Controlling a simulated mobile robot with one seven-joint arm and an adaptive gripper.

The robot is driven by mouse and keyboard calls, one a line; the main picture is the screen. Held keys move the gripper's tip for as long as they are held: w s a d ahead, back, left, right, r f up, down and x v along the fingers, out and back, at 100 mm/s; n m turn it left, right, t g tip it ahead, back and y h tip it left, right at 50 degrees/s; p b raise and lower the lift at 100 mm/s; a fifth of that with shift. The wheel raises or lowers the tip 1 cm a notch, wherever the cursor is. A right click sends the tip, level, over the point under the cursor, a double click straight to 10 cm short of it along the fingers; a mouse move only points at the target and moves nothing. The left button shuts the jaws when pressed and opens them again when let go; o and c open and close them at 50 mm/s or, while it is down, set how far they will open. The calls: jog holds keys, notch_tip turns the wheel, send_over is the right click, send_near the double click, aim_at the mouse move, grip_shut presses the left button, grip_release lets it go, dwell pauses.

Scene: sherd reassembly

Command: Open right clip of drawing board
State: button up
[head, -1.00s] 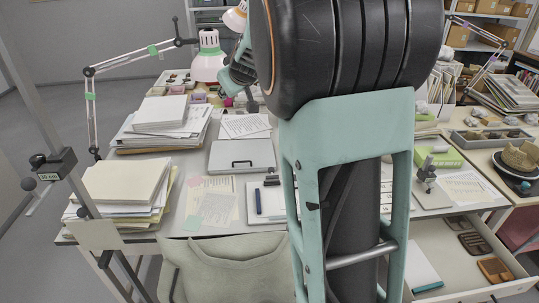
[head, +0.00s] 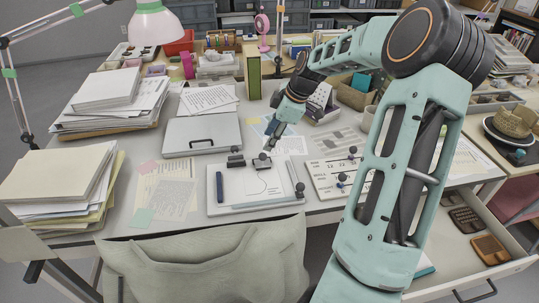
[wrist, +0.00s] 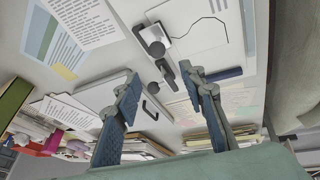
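The drawing board (head: 282,200) lies on the desk with a white sheet and a thin drawn outline on it; part of it shows in the wrist view (wrist: 232,58). Two dark clips sit along its far edge: the left clip (head: 236,161) and the right clip (head: 262,162). In the wrist view the right clip (wrist: 153,38) is the upper one and the left clip (wrist: 166,74) the lower one. My gripper (head: 268,146) is above the board's far edge, close to the right clip. In the wrist view its fingers (wrist: 160,75) are wide apart with nothing between them.
A printed board with dark knobs (head: 325,178) lies to the right. A grey case (head: 190,135) lies behind left. Paper stacks (head: 60,185) fill the left. A chair back (head: 200,265) stands in front; a drawer (head: 470,270) is open at right.

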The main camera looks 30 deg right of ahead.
aim_at(264, 154)
jog(key=x, duration=0.7)
jog(key=d+b+x, duration=0.1)
jog(key=x, duration=0.2)
jog(key=shift+s+f, duration=0.1)
jog(key=shift+f, duration=0.35)
grip_shut()
